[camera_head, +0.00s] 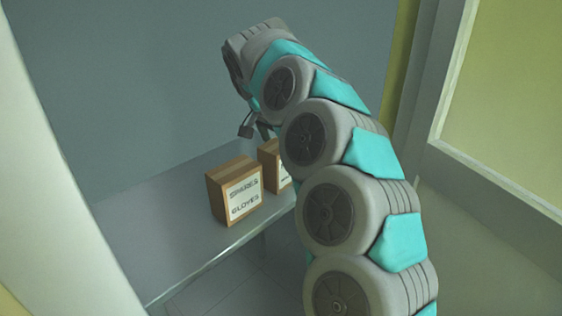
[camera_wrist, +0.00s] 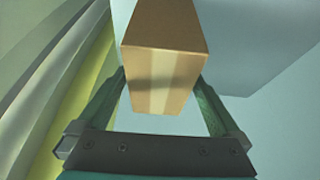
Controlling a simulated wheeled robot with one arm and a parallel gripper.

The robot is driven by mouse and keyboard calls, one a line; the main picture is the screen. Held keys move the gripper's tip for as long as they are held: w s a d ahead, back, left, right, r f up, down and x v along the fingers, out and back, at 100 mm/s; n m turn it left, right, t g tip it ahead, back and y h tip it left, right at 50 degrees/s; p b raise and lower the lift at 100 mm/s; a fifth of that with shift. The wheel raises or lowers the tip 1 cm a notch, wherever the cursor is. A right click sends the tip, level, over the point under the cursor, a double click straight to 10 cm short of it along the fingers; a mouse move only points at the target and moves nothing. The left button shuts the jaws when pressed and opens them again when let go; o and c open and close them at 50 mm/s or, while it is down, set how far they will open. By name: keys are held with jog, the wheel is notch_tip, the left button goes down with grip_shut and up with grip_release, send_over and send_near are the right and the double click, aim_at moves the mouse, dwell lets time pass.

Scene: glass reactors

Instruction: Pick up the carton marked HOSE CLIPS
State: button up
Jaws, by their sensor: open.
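Two brown cartons stand upright on the table. The left carton (camera_head: 235,191) has a white label reading SPARES GLOVES. The second carton (camera_head: 270,160) is behind and to its right, with most of its front and its label hidden by my arm, so I cannot read its mark. My gripper (camera_head: 256,134) points down close above the second carton. In the wrist view a carton (camera_wrist: 160,92) with a pale tape strip lies between the spread fingers of my gripper (camera_wrist: 161,80). No label shows there, and I cannot tell whether the fingers touch it.
The grey table (camera_head: 165,235) is bare to the left of the cartons, with its front edge toward me. A grey-blue wall (camera_head: 130,80) stands behind. A pale post (camera_head: 45,180) is at the left, and a framed yellowish panel (camera_head: 510,110) is at the right.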

jog(key=shift+x, duration=1.3)
jog(key=shift+f+b, duration=0.2)
jog(key=shift+b, duration=0.3)
jog(key=c, duration=1.5)
jog(key=shift+r+p, duration=0.25)
jog(key=shift+p, duration=0.1)
